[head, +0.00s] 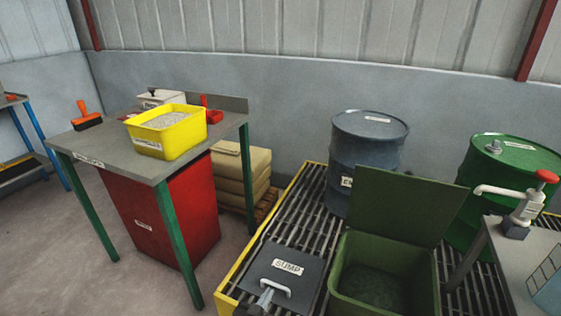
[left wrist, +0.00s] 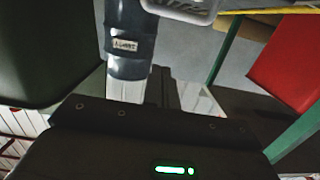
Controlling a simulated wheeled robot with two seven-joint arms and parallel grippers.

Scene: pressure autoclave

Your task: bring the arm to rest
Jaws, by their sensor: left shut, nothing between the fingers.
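My left gripper (head: 266,298) shows only as a small grey-blue tip at the bottom edge of the head view. It is shut and empty. It overlaps the left end of the white handle on the dark sump lid (head: 310,290); I cannot tell whether it touches it. The rest of the left arm is out of the head view. The left wrist view shows mostly my own dark body with a green light. My right gripper is in neither view.
The yellow-edged grating (head: 300,218) carries a blue drum (head: 368,150), a green drum (head: 515,155) and an open green bin (head: 345,275). A table (head: 93,150) at left holds a yellow tub (head: 180,137), with a red cabinet (head: 205,205) beneath. Grey floor is clear at lower left.

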